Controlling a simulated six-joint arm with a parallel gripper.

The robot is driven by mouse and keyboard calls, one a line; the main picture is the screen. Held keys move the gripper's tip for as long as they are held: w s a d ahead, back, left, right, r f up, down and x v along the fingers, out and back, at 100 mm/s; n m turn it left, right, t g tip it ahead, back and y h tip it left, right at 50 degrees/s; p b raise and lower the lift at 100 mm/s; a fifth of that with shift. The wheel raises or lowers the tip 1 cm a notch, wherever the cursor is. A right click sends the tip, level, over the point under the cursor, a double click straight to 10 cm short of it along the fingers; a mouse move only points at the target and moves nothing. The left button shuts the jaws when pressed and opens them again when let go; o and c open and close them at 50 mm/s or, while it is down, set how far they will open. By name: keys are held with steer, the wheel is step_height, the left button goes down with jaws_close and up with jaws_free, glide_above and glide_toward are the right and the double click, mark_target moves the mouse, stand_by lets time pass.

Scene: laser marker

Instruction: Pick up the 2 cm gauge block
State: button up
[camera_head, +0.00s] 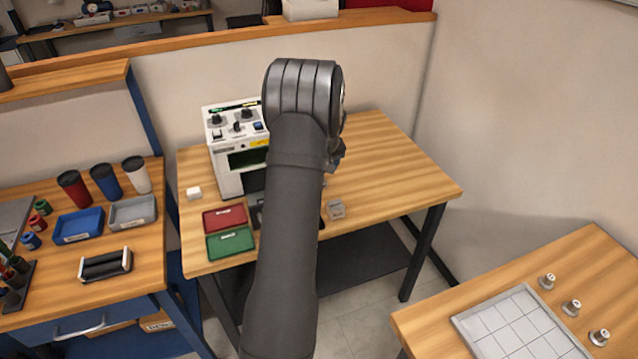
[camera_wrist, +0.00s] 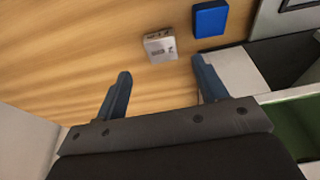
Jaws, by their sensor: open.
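A small silver-grey block with dark markings, which looks like the gauge block (camera_wrist: 160,46), lies on the wooden table in the wrist view. In the head view my arm hides most of the gripper.
A blue block (camera_wrist: 210,18) lies beside the silver one. The white marking machine (camera_head: 225,178) stands left of my arm, with a red tray (camera_head: 225,217) and a green tray (camera_head: 230,242) in front. The table's right side is clear.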

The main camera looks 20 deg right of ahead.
steer(key=shift+x, duration=3.15)
steer(key=shift+w+a+r, duration=0.1)
steer(key=shift+a, duration=0.05)
steer(key=c, duration=1.1)
